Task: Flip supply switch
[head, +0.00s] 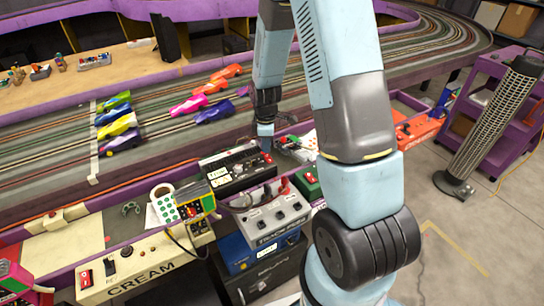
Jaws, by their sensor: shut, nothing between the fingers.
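A black box (232,172) with pale labels stands at the track's near edge, in the middle of the view. In front of it is a grey box (276,216) with small controls on its sloped face. Red parts show near the right ends of both boxes, but I cannot tell which control is the supply switch. My gripper (266,146) points down by the black box's far right corner, shut and empty. It is too small to tell whether it touches anything. My own arm crosses the view and hides part of the area to the right.
A cream console (140,270) lies at the lower left, with a white dotted sheet (164,203) and a yellow meter (197,198) near it. Several toy cars (118,120) stand on the track. A purple cart (478,120) and a mesh cylinder (492,125) stand at right. Floor is clear at lower right.

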